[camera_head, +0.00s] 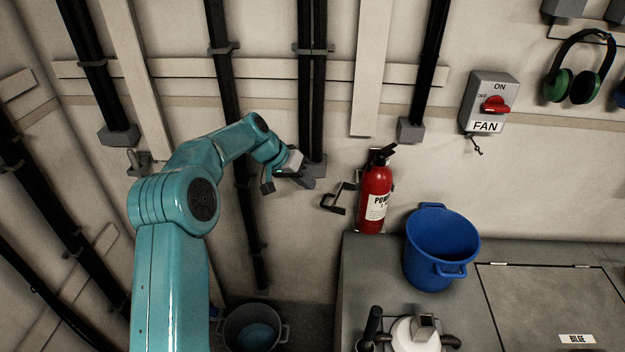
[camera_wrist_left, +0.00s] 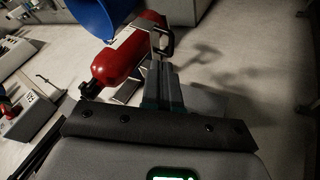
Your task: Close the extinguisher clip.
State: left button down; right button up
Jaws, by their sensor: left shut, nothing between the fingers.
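The red fire extinguisher (camera_head: 374,205) stands upright against the wall on the grey ledge. It also shows in the left wrist view (camera_wrist_left: 120,65), lying across the picture. The extinguisher clip (camera_head: 338,198) is a dark bent arm that sticks out to the left of the extinguisher, swung away from its front. In the left wrist view the clip (camera_wrist_left: 164,42) shows as a dark loop just beyond my fingertips. My left gripper (camera_head: 307,181) is shut and empty, a little up and left of the clip; its fingers (camera_wrist_left: 163,72) point toward it. Whether they touch cannot be told. My right gripper is out of view.
A blue bucket (camera_head: 440,250) stands on the ledge (camera_head: 372,270) right of the extinguisher. The fan switch box (camera_head: 489,100) and ear defenders (camera_head: 580,70) hang on the wall at right. Dark vertical pipes (camera_head: 312,90) run behind my left arm. A grey bucket (camera_head: 253,328) is below.

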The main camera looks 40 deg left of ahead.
aim_at(322, 203)
pick_arm(q)
jog(key=p+x, duration=0.1)
jog(key=x, duration=0.5)
jog(key=shift+w+d+f, duration=0.1)
jog(key=shift+w+d, duration=0.1)
jog(key=shift+d, duration=0.05)
jog(key=shift+d+f+p, duration=0.1)
jog(key=shift+f+p, duration=0.2)
jog(key=shift+f, duration=0.15)
jog(key=shift+w+d+f, duration=0.1)
jog(key=shift+w+f, duration=0.1)
jog(key=shift+w, duration=0.1)
jog(key=shift+s, duration=0.1)
